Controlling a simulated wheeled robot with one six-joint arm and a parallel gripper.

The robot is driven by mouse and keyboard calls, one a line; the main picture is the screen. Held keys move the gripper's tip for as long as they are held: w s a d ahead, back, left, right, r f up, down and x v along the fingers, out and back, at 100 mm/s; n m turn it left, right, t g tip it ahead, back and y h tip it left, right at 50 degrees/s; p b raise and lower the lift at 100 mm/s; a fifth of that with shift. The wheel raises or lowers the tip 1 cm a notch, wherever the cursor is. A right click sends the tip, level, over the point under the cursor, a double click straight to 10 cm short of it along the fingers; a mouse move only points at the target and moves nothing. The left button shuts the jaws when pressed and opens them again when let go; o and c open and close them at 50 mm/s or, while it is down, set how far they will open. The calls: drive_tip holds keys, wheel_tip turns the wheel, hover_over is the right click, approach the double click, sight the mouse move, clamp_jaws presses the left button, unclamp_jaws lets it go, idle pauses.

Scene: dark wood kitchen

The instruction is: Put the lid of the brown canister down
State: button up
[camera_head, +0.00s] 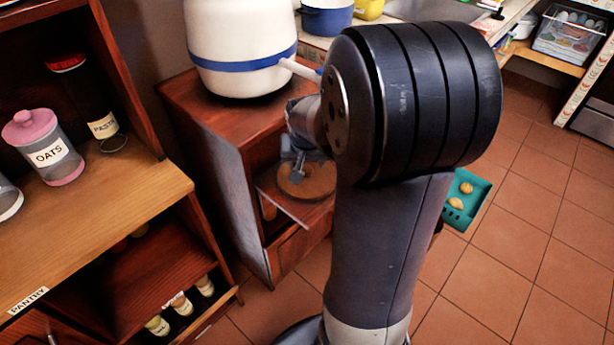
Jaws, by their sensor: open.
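A round brown lid-like disc (314,183) lies at the open niche of the dark red wooden cabinet, low in front of the large white vessel. I cannot tell whether it rests on the shelf or on a canister beneath it. My gripper (296,178) is at the disc's left and near part, open, with its fingers at or just above the disc. My arm hides much of the niche, and the fingertips are small and partly blurred into it. No clear body of a brown canister shows.
The white vessel with a blue band (243,45) stands on the cabinet (215,130). A pantry shelf (100,205) at left holds an oats jar (52,155) and a pasta jar (100,110). A teal crate (473,187) sits on the tiled floor (520,235), which is mostly clear at right.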

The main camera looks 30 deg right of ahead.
sight(307, 169)
drive_tip(key=b+x, duration=0.1)
drive_tip(key=x, duration=0.4)
drive_tip(key=shift+d+r, duration=0.1)
drive_tip(key=shift+d, duration=0.1)
drive_tip(key=shift+c, duration=0.4)
drive_tip(key=shift+r, duration=0.1)
drive_tip(key=c, duration=1.1)
